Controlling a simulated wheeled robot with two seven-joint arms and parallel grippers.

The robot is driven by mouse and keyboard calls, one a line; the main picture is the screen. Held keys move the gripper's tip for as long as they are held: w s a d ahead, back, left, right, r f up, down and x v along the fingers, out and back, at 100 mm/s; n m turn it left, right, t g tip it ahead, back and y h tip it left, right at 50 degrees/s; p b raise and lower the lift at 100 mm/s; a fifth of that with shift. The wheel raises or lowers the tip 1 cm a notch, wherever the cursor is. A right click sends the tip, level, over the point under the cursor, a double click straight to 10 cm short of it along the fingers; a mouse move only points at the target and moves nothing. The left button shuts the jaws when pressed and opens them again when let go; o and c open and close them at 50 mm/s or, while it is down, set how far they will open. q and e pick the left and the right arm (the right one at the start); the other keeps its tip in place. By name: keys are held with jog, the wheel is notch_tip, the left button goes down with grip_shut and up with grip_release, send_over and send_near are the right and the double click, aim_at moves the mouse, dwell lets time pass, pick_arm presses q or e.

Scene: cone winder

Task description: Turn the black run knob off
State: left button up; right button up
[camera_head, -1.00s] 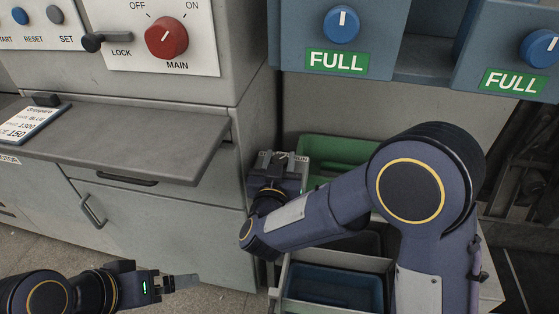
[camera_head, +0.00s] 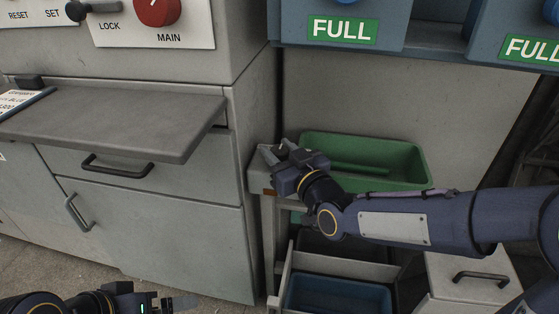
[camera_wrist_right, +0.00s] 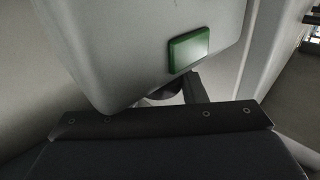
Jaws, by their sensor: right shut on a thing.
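My right gripper (camera_head: 277,151) is at the left end of the bench beside the green tray, its fingers around a small dark thing that I take to be the black run knob (camera_head: 281,149). The gripper hides most of it, so its pointer and label cannot be read. In the right wrist view, a dark round part (camera_wrist_right: 162,95) shows under a grey housing, with one dark finger (camera_wrist_right: 194,88) beside it. My left gripper (camera_head: 172,303) is low at the bottom left, away from everything; its finger gap is not clear.
A green tray (camera_head: 415,165) is just right of the right gripper. A blue bin (camera_head: 335,294) sits below. A grey cabinet with a shelf (camera_head: 120,118) stands to the left. A red main knob (camera_head: 157,10) is above. A green rectangle (camera_wrist_right: 188,50) is on the grey housing.

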aim_at(285, 156)
jog(key=shift+f+n+y, duration=0.1)
jog(key=shift+n+y, duration=0.2)
jog(key=o, duration=0.9)
jog(key=shift+d, duration=0.1)
jog(key=v, duration=0.6)
jog(key=shift+s+d+r+p, duration=0.1)
jog(key=shift+d+r+p, duration=0.1)
jog(key=shift+p, duration=0.1)
jog(key=shift+s+d, duration=0.3)
jog(key=shift+s, duration=0.3)
